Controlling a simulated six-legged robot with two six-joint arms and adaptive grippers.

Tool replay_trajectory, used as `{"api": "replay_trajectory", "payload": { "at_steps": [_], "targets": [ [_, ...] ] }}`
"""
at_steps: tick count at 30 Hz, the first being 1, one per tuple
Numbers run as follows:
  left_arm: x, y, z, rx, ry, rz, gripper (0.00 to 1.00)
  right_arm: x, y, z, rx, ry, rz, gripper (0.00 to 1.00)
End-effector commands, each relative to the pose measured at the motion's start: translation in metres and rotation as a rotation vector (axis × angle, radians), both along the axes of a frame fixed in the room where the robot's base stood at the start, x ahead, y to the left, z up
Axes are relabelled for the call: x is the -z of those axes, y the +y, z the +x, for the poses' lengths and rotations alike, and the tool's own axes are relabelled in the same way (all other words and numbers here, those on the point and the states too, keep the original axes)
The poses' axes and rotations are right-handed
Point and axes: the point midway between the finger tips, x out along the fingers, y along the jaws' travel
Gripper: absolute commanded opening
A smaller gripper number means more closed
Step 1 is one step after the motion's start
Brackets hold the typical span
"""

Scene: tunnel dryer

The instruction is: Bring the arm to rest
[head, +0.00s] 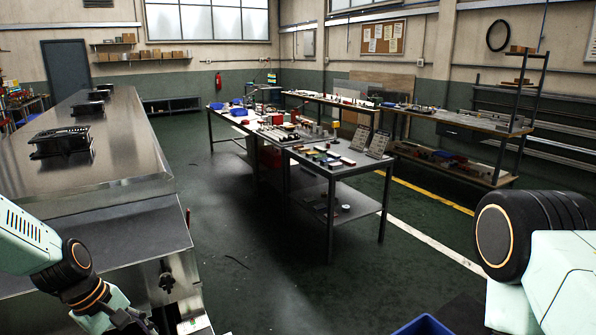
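My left arm comes in at the lower left, pale green with black and orange joints. Its dark end, where my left gripper (142,322) begins, is cut off by the bottom edge, so the fingers cannot be made out. My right arm fills the lower right corner with a large black joint with an orange ring. My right gripper is out of the picture. Nothing is seen held by either arm.
The long steel dryer (105,150) runs along the left, close to my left arm. A grey workbench (345,170) with many small parts stands mid-room. A blue bin (422,326) shows at the bottom edge.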

Motion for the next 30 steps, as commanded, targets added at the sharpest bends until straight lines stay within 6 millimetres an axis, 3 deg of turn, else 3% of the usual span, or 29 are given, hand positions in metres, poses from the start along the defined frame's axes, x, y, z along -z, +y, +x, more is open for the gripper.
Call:
{"api": "replay_trajectory", "payload": {
  "at_steps": [5,11,16,21,27,30],
  "targets": [
    [0.019,-0.01,0.002,0.117,-0.131,0.077,0.56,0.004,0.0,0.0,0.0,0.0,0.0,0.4],
    [0.08,-0.034,-0.028,0.348,-0.256,0.225,0.56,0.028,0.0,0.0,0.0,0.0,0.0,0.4],
    [0.145,-0.061,-0.086,0.599,-0.306,0.341,0.56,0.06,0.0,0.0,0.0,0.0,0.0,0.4],
    [0.206,-0.084,-0.169,0.845,-0.28,0.404,0.56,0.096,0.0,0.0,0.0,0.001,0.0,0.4],
    [0.255,-0.099,-0.264,1.014,-0.153,0.362,0.56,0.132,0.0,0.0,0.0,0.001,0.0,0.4],
    [0.27,-0.101,-0.289,1.056,-0.104,0.337,0.56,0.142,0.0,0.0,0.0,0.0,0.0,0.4]
  ]
}}
